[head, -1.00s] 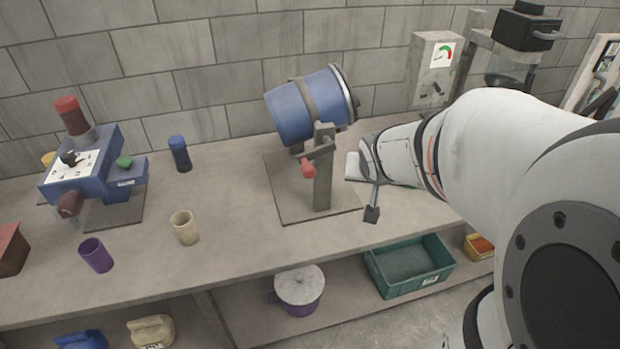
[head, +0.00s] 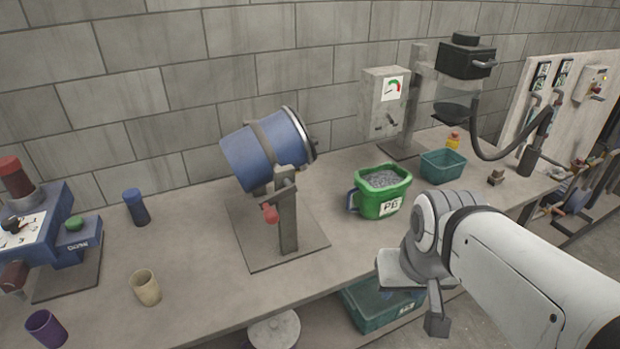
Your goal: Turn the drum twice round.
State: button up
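The blue drum (head: 263,150) with a grey band and a metal rim sits tilted on a grey stand (head: 288,222), its rimmed end up and to the right. A crank with a red handle (head: 271,213) is on the front of the stand, the handle hanging below the pivot. My gripper (head: 436,318) is at the lower right, beyond the bench's front edge, well apart from the crank. Only one dark fingertip shows clearly, pointing down, so its opening cannot be told. Nothing shows in its grasp.
A green bucket (head: 382,193) marked PE, full of grey granules, stands right of the drum. A teal bin (head: 443,166) is behind it. A beige cup (head: 145,288), a purple cup (head: 46,329) and a blue machine (head: 40,235) stand left. Bench before the stand is clear.

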aim_at(278, 138)
jog(key=z, duration=0.55)
jog(key=k, duration=1.6)
jog(key=u, duration=0.7)
jog(key=i, duration=1)
jog(key=u, duration=0.05)
